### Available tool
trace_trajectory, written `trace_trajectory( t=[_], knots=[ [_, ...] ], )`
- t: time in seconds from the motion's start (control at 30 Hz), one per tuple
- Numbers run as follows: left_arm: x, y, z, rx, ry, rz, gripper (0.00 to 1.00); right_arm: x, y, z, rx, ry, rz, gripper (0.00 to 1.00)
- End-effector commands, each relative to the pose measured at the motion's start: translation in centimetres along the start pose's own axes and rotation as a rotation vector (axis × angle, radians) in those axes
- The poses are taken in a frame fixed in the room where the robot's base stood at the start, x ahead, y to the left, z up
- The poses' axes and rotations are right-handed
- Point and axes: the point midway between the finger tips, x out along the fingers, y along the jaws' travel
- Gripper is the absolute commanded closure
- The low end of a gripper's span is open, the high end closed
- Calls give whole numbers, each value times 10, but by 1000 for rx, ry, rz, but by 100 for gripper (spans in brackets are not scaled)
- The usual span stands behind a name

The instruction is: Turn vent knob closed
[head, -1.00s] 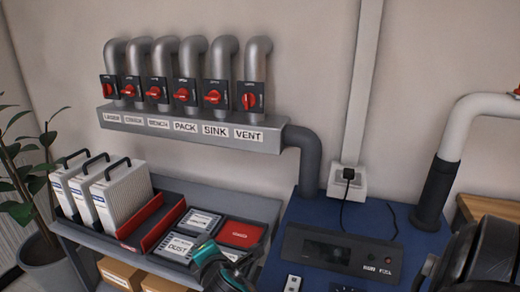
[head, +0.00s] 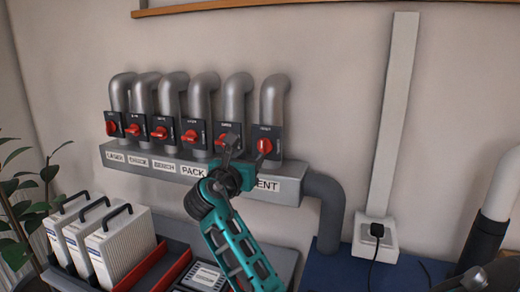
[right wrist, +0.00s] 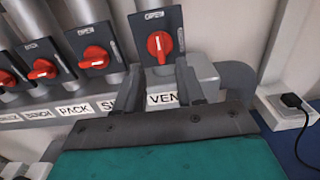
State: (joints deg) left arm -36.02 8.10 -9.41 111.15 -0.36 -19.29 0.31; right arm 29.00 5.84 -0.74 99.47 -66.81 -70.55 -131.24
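The red vent knob (head: 265,146) sits on a black plate at the right end of the row of pipes, above the partly covered VENT label (head: 268,185). Its white mark looks upright in the right wrist view, where the knob (right wrist: 159,43) lies just beyond my fingertips. My right gripper (head: 231,145) is up in front of the manifold, left of the vent knob, and hides the SINK label. In the right wrist view its fingers (right wrist: 187,75) stand apart with nothing between them. My left gripper is not in view.
Several other red knobs, such as the PACK knob (head: 189,136), line the manifold to the left. A grey elbow pipe (head: 327,205) bends down at its right. A white outlet box (head: 375,240) with a black plug is further right. White filters (head: 120,245) stand on the shelf below.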

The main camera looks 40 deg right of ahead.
Motion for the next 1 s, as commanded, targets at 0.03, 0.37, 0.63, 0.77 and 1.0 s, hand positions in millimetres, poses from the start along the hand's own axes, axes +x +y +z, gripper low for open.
trace_trajectory(
  t=[0.03,0.37,0.63,0.77,1.0],
  knots=[
    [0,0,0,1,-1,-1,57,12,0,1,-1,-2,-3,62],
    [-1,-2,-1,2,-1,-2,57,66,0,0,-1,-1,0,62],
    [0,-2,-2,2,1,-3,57,76,0,0,2,0,2,62],
    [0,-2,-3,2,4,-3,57,76,0,0,1,0,2,62],
    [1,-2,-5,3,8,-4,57,76,0,0,1,0,2,81]
  ],
)
